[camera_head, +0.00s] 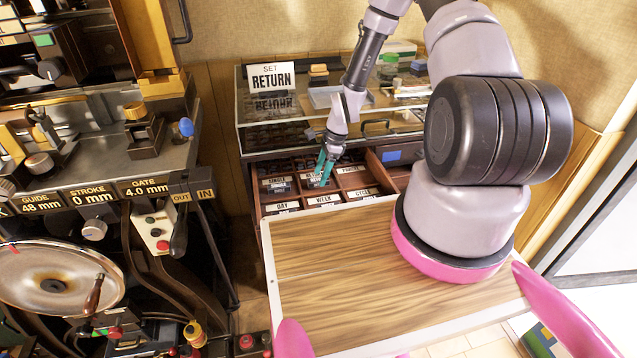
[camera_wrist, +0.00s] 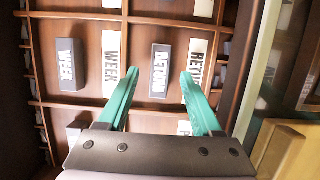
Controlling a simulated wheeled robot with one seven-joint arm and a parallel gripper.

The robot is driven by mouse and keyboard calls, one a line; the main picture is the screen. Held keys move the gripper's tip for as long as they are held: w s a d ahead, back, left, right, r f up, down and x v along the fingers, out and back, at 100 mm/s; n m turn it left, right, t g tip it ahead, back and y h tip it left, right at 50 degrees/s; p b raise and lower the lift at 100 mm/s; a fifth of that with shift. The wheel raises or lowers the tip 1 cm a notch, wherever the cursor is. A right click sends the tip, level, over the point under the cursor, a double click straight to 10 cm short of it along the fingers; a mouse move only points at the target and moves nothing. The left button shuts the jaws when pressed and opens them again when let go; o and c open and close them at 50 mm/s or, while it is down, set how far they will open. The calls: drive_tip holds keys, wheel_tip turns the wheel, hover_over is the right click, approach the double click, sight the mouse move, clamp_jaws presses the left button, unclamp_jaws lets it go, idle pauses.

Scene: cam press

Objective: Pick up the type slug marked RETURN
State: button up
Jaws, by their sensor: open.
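The RETURN type slug (camera_wrist: 160,70) is a dark grey block with white lettering. In the wrist view it lies in its drawer compartment, left of the white RETURN label (camera_wrist: 197,62). My gripper (camera_wrist: 159,76) has two teal fingers, open and empty, one on each side of the slug's lower end in the picture. I cannot tell how far above the slug the fingertips are. In the head view my gripper (camera_head: 324,168) points down into the sorting drawer (camera_head: 340,197) at the RETURN compartment, and the slug is mostly hidden there.
A dark WEEK slug (camera_wrist: 68,64) lies in the neighbouring compartment beside its WEEK label (camera_wrist: 111,60). Thin wooden dividers surround the compartments. A "SET RETURN" sign (camera_head: 271,77) stands on the glass cabinet behind. The press (camera_head: 110,150) stands to the left.

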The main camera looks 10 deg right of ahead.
drive_tip(key=shift+x, duration=0.85)
clamp_jaws()
idle(0.8)
